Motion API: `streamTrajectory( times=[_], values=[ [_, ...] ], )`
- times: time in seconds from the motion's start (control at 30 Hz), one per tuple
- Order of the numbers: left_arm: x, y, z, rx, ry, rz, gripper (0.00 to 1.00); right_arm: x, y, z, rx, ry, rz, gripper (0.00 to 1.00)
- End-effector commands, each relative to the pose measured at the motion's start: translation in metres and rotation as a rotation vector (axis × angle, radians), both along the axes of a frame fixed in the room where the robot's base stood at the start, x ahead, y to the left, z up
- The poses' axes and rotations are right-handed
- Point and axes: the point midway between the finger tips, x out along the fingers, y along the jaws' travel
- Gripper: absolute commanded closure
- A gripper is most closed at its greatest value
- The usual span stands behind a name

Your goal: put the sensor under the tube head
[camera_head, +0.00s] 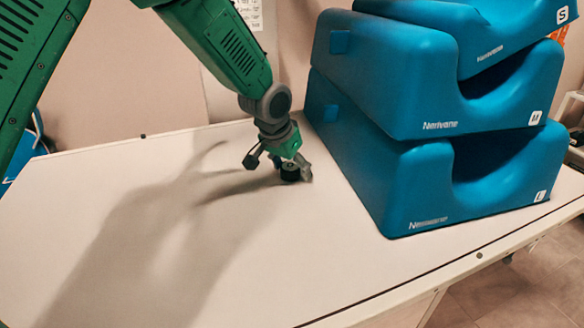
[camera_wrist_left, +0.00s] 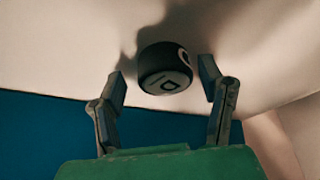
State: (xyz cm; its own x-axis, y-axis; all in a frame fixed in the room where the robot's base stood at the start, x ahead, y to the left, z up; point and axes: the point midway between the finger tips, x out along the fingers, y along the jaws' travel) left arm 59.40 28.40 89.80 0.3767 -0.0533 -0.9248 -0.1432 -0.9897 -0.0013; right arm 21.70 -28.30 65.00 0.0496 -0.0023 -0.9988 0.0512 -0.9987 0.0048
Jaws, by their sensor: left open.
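A small black round puck, likely the sensor (camera_head: 290,173), sits on the white table top near the blue blocks. In the left wrist view the puck (camera_wrist_left: 165,70) shows a pale mark on its face and lies between the two finger tips. My left gripper (camera_head: 281,166) reaches down to it from the upper left, with its fingers apart on either side of the puck. The fingers do not clearly touch it. No tube head can be made out in either view. My right gripper is not in view.
A stack of blue moulded blocks marked S, M and L (camera_head: 390,185) stands on the right of the white table (camera_head: 90,215), close to my left gripper. The table's left and front are clear except for shadow. A wall (camera_head: 130,80) stands behind.

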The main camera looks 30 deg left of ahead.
Motion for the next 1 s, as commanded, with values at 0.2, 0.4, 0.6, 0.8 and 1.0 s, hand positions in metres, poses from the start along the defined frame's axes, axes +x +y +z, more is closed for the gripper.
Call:
streamTrajectory(
  times=[0.2,0.4,0.6,0.8,1.0],
  values=[
    [-0.005,0.001,0.016,0.000,-0.003,0.000,0.37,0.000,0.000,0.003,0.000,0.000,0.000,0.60],
    [-0.021,0.003,0.055,0.000,-0.005,0.001,0.37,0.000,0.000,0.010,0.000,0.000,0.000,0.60],
    [-0.035,0.005,0.091,0.000,-0.003,0.000,0.37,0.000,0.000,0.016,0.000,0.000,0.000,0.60],
    [-0.043,0.007,0.108,0.000,0.000,0.001,0.37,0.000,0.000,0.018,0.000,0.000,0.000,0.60],
    [-0.045,0.007,0.111,0.000,0.001,0.001,0.37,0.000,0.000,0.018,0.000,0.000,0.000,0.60]
  ],
)
